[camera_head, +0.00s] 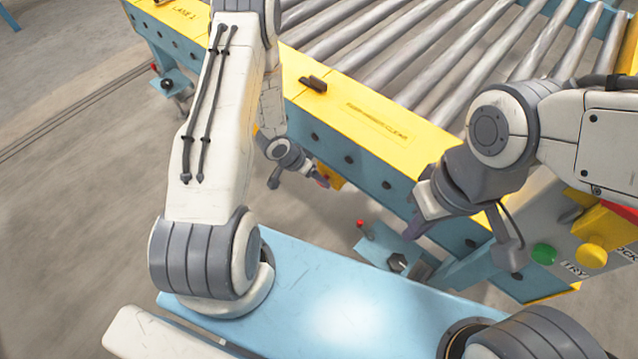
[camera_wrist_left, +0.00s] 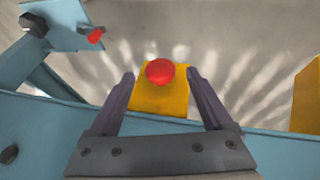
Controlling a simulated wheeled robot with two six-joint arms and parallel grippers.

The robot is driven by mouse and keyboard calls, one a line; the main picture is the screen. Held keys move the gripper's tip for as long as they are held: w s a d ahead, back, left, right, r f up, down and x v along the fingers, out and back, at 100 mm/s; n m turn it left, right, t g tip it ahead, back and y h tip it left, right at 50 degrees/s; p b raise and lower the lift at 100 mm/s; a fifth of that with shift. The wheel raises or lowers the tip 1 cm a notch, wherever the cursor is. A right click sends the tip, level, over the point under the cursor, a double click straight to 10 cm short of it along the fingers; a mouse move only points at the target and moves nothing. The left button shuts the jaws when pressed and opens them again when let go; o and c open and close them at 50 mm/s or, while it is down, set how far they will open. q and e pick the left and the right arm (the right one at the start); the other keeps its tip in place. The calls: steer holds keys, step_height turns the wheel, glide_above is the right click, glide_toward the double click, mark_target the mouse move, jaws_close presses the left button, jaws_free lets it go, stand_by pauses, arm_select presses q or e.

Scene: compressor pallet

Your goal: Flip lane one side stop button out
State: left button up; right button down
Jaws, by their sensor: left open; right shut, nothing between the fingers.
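The side stop button is a red round button (camera_wrist_left: 160,71) on a yellow box (camera_wrist_left: 161,101) fixed to the blue side of the conveyor. In the left wrist view it sits between the two spread fingers of my left gripper (camera_wrist_left: 160,78), with a gap to each finger. In the head view the yellow box (camera_head: 329,174) is partly hidden by my left gripper (camera_head: 298,180). Whether the button is in or out cannot be told. My right gripper (camera_head: 420,215) is shut and empty in front of the conveyor's side, well right of the box.
The roller conveyor (camera_head: 345,95) has a yellow top rail marked LANE 1. A blue bracket with a red-tipped lever (camera_head: 361,225) stands below the rail, between the grippers. A panel at right carries a green button (camera_head: 544,253) and a yellow button (camera_head: 591,256). Floor at left is clear.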

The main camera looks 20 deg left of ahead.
arm_select(q)
steer(key=x, duration=0.3)
steer(key=shift+b, duration=0.4)
